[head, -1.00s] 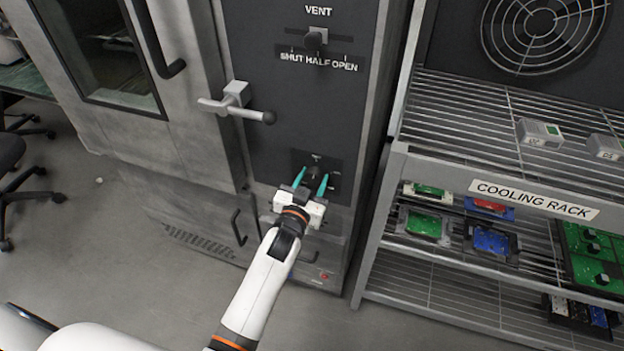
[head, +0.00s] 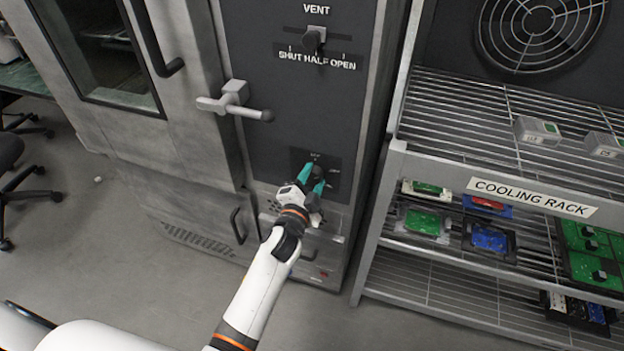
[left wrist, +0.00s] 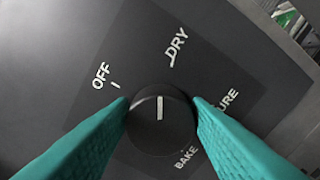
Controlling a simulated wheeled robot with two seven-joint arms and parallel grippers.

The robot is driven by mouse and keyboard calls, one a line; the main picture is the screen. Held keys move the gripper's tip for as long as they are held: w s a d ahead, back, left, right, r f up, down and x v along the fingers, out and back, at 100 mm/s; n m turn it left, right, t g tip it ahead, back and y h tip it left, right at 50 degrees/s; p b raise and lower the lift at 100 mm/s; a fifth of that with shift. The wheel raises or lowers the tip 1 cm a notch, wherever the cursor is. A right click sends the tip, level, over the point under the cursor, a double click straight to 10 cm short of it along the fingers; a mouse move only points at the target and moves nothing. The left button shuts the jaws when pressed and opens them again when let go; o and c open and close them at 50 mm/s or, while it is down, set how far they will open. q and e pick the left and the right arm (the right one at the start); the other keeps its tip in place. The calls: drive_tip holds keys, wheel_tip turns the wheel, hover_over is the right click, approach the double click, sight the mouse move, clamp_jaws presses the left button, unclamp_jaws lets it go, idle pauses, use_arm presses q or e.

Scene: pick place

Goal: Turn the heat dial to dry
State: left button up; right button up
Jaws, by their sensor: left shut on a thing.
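The heat dial (left wrist: 160,138) is a round black knob with a white pointer line, on a dark panel with the labels OFF, DRY, CURE and BAKE. In the left wrist view the line points up, between the OFF and DRY marks and closer to the DRY mark (left wrist: 176,48). My left gripper (head: 311,173) has teal fingers, one on each side of the dial, shut on it; it also shows in the left wrist view (left wrist: 160,112). In the head view the gripper looks rolled and the fingers partly hide the dial. My right gripper is not in view.
Above the dial are a door handle (head: 236,101) and a vent knob (head: 314,38) marked SHUT, HALF, OPEN. The cooling rack (head: 398,190) with several boards stands at the right. Bare floor (head: 120,240) lies at the left.

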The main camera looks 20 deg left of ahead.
use_arm(q)
drive_tip(key=shift+m, duration=1.1)
drive_tip(key=o, duration=1)
drive_tip(key=shift+c, duration=0.2)
drive_tip(key=s, duration=1.2)
drive_tip(key=shift+a+b, duration=0.15)
drive_tip(key=shift+b, duration=0.3)
drive_tip(key=shift+f, duration=0.1)
